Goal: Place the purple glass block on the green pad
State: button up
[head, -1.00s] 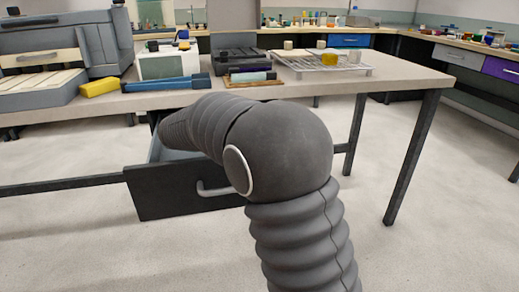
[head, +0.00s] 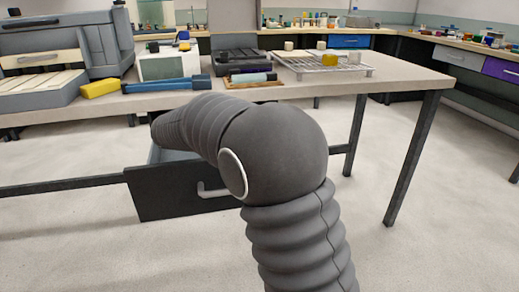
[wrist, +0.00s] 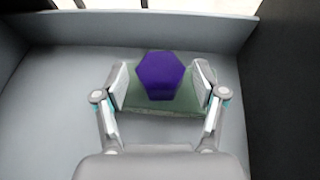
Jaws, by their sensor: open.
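The purple glass block (wrist: 160,77), six-sided from above, is on the green pad (wrist: 160,105) in the wrist view. The pad lies on the floor of a grey drawer, near its back wall. My gripper (wrist: 161,84) is open, with one finger on each side of the block. A gap shows between each finger and the block. The fingers hide the pad's left and right ends. In the head view my arm hides the gripper, block and pad.
The open drawer (head: 170,193) sits under a workbench (head: 400,76). A wire rack (head: 325,68), a yellow block (head: 100,88) and blue tubes (head: 165,84) are on the bench top. Drawer walls stand close behind and to the right of the gripper. Bare drawer floor (wrist: 45,110) shows at left.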

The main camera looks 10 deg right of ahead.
jog(key=p+v, duration=0.1)
jog(key=v, duration=0.9)
jog(key=shift+a, duration=0.15)
